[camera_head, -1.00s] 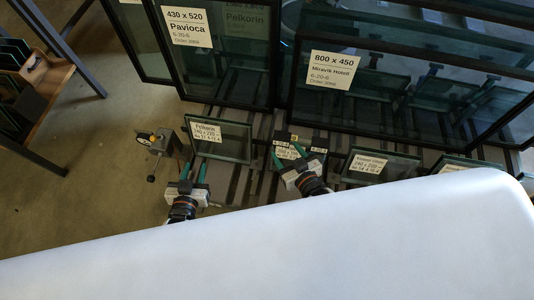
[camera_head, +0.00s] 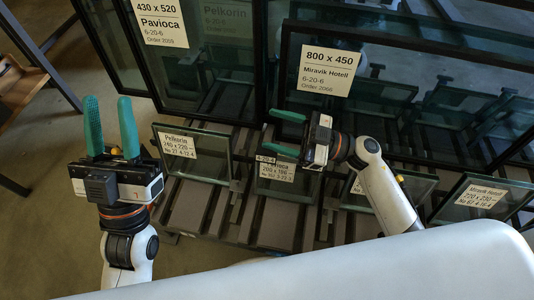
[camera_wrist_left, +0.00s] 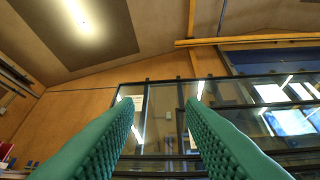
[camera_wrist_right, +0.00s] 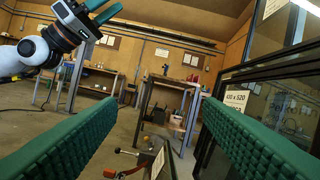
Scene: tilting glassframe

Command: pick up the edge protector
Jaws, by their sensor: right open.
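I cannot pick out the edge protector for certain in any view. My left gripper (camera_head: 110,128) is raised at the left of the head view, its two green fingers apart and nothing between them. In the left wrist view its fingers (camera_wrist_left: 158,135) point up at the ceiling and a dark-framed glass wall. My right gripper (camera_head: 288,133) is above the small glass panes, fingers apart and pointing left, with nothing visible between them. In the right wrist view its fingers (camera_wrist_right: 160,135) frame a red-and-black tool (camera_wrist_right: 130,165) low down, partly cut off.
Large labelled glass frames (camera_head: 328,72) stand at the back. Small panes stand on the slatted rack, including the Pelkorin pane (camera_head: 215,155) and the Miravik pane (camera_head: 480,198). A wooden shelf (camera_head: 20,85) is at the far left. Open floor lies between it and the rack.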

